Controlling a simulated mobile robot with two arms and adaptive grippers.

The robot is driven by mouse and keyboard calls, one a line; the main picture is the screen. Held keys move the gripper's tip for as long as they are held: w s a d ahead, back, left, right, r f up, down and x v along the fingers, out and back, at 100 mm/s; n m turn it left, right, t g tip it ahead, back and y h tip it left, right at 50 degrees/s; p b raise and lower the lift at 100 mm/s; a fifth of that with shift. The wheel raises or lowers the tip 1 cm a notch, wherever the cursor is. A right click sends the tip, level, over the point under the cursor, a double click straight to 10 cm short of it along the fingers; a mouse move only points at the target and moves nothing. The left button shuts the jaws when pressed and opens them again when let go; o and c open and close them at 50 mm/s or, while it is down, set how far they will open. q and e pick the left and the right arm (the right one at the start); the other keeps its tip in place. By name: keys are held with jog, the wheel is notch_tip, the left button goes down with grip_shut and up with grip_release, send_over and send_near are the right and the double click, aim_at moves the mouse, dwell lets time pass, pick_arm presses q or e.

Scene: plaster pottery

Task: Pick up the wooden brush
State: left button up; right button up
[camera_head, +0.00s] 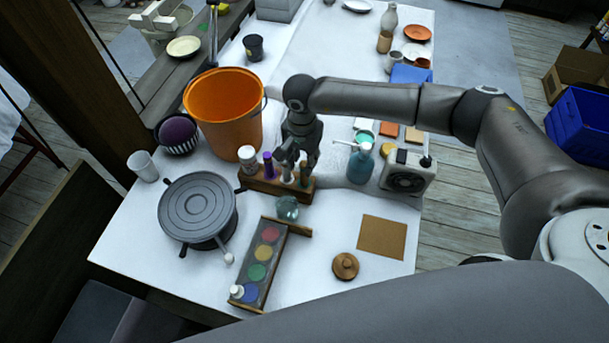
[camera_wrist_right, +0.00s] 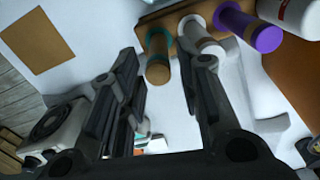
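A wooden rack (camera_head: 262,186) holds several upright pieces, and it also shows in the right wrist view (camera_wrist_right: 184,15). At its right end in the head view stands a brown wooden piece (camera_head: 305,174) with a teal band, which looks like the wooden brush; it also shows in the right wrist view (camera_wrist_right: 157,70). Beside it stand a white cylinder (camera_wrist_right: 202,42) and a purple cylinder (camera_wrist_right: 250,32). My right gripper (camera_head: 297,163) is above this end of the rack. Its fingers (camera_wrist_right: 165,85) are apart and nothing is clasped between them. My left gripper is not in view.
A white bottle (camera_head: 247,158) stands at the rack's left end, with an orange bucket (camera_head: 228,132) behind. A small glass jar (camera_head: 288,208) and a paint palette (camera_head: 262,262) are in front. A blue pump bottle (camera_head: 360,166) stands right. The table's front centre has bare room.

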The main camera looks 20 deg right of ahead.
aim_at(304, 178)
jog(key=shift+w+d+f, duration=0.1)
jog(key=shift+f, duration=0.75)
notch_tip(304, 178, down, 2)
jog(key=shift+d+f+b, duration=0.1)
jog(key=shift+f+b, duration=0.05)
jog(key=shift+b, duration=0.25)
notch_tip(304, 178, down, 2)
jog(key=shift+f+b, duration=0.15)
jog(key=shift+b, duration=0.4)
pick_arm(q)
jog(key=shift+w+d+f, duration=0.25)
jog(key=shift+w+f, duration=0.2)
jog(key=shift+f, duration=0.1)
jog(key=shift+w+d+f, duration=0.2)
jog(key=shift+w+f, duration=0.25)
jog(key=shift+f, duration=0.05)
pick_arm(e)
jog(key=c, duration=0.7)
